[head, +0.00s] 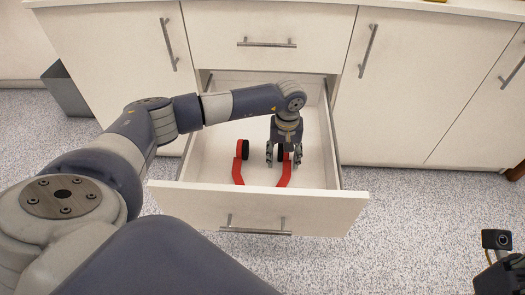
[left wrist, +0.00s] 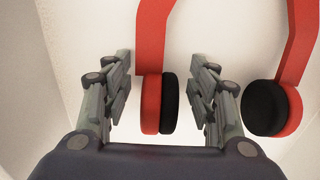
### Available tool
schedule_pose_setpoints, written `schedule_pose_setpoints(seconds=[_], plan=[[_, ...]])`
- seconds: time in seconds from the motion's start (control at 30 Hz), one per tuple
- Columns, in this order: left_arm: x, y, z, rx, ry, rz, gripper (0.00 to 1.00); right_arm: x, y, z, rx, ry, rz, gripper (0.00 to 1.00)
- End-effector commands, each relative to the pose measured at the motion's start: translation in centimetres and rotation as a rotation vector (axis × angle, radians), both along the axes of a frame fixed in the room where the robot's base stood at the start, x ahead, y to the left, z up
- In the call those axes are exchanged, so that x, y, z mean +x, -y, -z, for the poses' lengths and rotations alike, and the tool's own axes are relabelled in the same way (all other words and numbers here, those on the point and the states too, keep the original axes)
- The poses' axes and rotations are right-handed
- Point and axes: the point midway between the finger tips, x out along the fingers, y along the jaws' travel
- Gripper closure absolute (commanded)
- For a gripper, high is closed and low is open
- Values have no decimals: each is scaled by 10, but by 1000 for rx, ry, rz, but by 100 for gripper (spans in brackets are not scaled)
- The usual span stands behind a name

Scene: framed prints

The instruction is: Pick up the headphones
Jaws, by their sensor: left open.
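Red headphones with black ear pads lie in the open drawer; their red band (head: 238,172) shows in the head view, partly hidden by my gripper. My left gripper (head: 284,158) points down into the drawer over the right-hand ear cup. In the left wrist view the headphones' near ear cup (left wrist: 152,105) sits between the two open fingers of my left gripper (left wrist: 165,115), with a gap on both sides. The other ear cup (left wrist: 272,108) is outside the fingers, to the right.
The white drawer (head: 195,203) is pulled out from the white cabinets (head: 110,50), and its walls stand around the headphones. A grey bin (head: 66,90) stands at the left. The speckled floor is free right of the drawer.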

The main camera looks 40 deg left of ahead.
Motion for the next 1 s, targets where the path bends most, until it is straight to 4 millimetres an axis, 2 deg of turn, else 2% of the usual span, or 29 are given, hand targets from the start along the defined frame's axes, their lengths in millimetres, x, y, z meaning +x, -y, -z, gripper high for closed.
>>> schedule_pose_setpoints(seconds=[0.13,0.17,0.37,0.4,0.63,0.73,0.8,1.0], plan=[[0,0,-1,-1,1,0,47,0,0,-1,0,0,0,70],[0,0,-1,-1,1,0,51,0,0,-1,0,0,0,70],[0,0,-1,0,0,0,97,0,0,-1,0,0,0,70],[0,0,-1,0,0,0,99,0,0,-1,0,0,0,70],[0,0,-2,-1,1,0,100,0,0,-1,0,0,0,70],[1,0,-8,0,1,0,100,-1,0,-4,1,2,-1,70],[1,0,-18,-1,2,0,100,-2,1,-7,4,4,-1,70],[1,0,-60,-1,4,-1,100,-5,2,6,6,-77,-4,70]])
